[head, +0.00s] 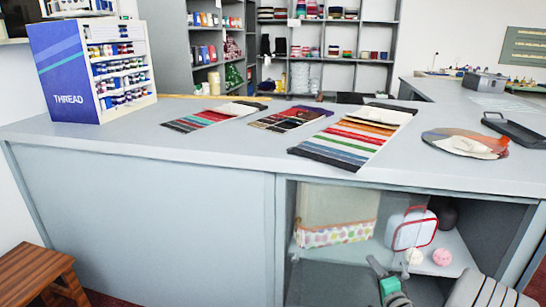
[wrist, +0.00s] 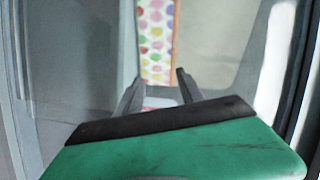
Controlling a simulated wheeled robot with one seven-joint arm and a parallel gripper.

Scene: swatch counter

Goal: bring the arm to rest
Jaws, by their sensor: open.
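My gripper (head: 390,268) is low in the head view, in front of the open cubby under the counter. In the wrist view its two fingers (wrist: 158,90) stand apart, with nothing seen held between them. Beyond them, a box with a polka-dot band (wrist: 157,35) stands in the cubby. In the head view this box (head: 340,215) is on the cubby's shelf, up and left of my gripper. I cannot tell exactly how far the fingertips are from the shelf edge.
A white case with red trim (head: 413,230) and two yarn balls (head: 442,257) sit on the cubby shelf. The counter (head: 225,142) above carries swatch cards (head: 350,140), a thread display (head: 75,75) and a black tray (head: 515,130). A wooden stool (head: 35,275) stands at lower left.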

